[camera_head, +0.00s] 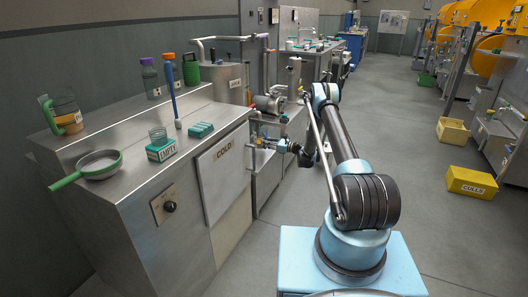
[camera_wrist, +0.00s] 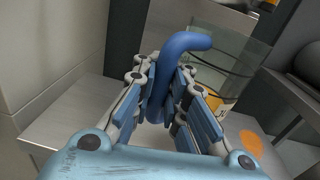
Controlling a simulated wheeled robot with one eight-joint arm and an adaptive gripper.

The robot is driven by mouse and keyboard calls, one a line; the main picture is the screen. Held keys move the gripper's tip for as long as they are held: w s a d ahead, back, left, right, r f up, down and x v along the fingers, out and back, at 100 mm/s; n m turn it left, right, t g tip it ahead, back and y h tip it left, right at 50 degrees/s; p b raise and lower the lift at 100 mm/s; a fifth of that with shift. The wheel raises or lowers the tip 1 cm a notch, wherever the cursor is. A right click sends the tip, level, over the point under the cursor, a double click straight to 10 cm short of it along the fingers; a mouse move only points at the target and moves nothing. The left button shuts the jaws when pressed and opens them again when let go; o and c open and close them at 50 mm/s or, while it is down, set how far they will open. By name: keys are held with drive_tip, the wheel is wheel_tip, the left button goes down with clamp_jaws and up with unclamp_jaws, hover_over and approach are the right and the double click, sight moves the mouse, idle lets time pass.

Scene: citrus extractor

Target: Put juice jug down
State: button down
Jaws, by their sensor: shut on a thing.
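The juice jug (camera_wrist: 232,62) has a clear body and a blue handle (camera_wrist: 186,43), both in the wrist view. My gripper (camera_wrist: 172,100) is shut around the blue handle, with the fingers on both sides of it. The jug body is beyond the fingers to the right, with a yellow-orange patch low on it. A grey metal surface (camera_wrist: 62,118) with an orange spot (camera_wrist: 250,143) lies below. I cannot tell whether the jug base touches it. In the head view my gripper (camera_head: 272,146) reaches left beside the counter's far end, where the jug is too small to make out clearly.
The steel counter (camera_head: 100,115) on the left holds a green-handled jug (camera_head: 66,112), a strainer (camera_head: 95,165), a box marked EMPTY (camera_head: 160,150) and bottles. A steel tank (camera_head: 222,82) stands behind. Yellow bins (camera_head: 470,182) sit on the open floor at right.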

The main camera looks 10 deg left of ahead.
drive_tip(key=shift+f, duration=1.8)
drive_tip(key=shift+s+a+f, duration=0.1)
drive_tip(key=shift+a+f, duration=0.05)
drive_tip(key=shift+f, duration=0.15)
drive_tip(key=c, duration=1.6)
unclamp_jaws()
